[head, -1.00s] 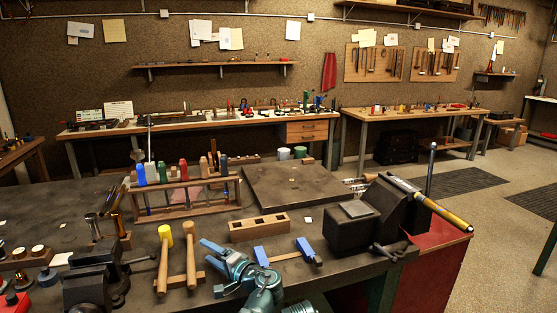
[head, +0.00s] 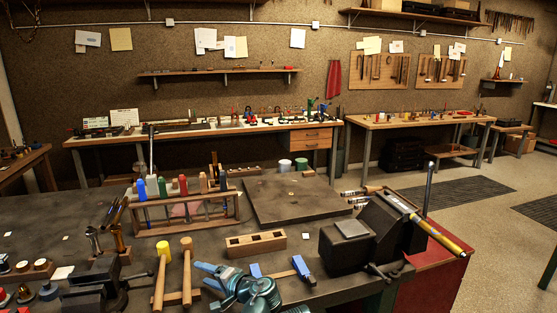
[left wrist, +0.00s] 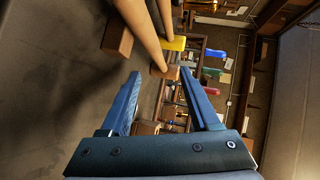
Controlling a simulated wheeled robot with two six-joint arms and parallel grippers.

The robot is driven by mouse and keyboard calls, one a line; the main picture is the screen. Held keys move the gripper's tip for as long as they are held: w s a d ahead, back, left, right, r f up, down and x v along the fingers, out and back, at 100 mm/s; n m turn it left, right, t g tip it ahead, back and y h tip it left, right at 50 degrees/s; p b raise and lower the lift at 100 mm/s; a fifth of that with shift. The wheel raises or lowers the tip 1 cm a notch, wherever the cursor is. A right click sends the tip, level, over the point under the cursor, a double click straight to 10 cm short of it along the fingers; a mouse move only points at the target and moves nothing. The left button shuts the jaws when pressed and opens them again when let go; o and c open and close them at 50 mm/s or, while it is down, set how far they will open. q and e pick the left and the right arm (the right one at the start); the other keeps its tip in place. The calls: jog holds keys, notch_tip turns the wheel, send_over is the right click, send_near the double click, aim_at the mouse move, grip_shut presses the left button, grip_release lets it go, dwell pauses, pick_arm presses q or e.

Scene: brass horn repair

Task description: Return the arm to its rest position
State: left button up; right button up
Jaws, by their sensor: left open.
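My left gripper (head: 205,274) shows at the bottom middle of the head view, with its teal arm bent behind it. Its jaws point left, near two wooden-handled mallets (head: 187,272) on the dark bench (head: 210,235). In the left wrist view my left gripper (left wrist: 160,74) has two blue fingers spread well apart with nothing between them. The mallet handles (left wrist: 135,20) and a yellow mallet head (left wrist: 176,43) lie beyond the fingertips. I cannot tell the exact gap to them. My right gripper is not in view.
A wooden rack of coloured-handled tools (head: 185,205) stands behind the mallets. A slotted wooden block (head: 255,243) and a blue-ended tool (head: 301,267) lie beside my arm. Vises stand left (head: 97,287) and right (head: 345,248). The flat dark plate (head: 290,200) is mostly clear.

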pick_arm(q)
jog(key=s+d+r+g+h+p, duration=0.3)
jog(key=s+d+p, duration=0.1)
jog(key=s+p, duration=0.3)
jog(key=s+d+r+n+g+h+p, duration=0.1)
jog(key=s+d+r+g+h+p, duration=0.1)
jog(key=p, duration=0.6)
jog(key=s+d+r+g+h+p, duration=0.3)
jog(key=s+d+h+p, duration=0.2)
jog(key=s+d+p, duration=0.3)
jog(key=s, duration=0.3)
jog(key=shift+s+r+n+g+h, duration=0.3)
jog(key=shift+g+h, duration=0.1)
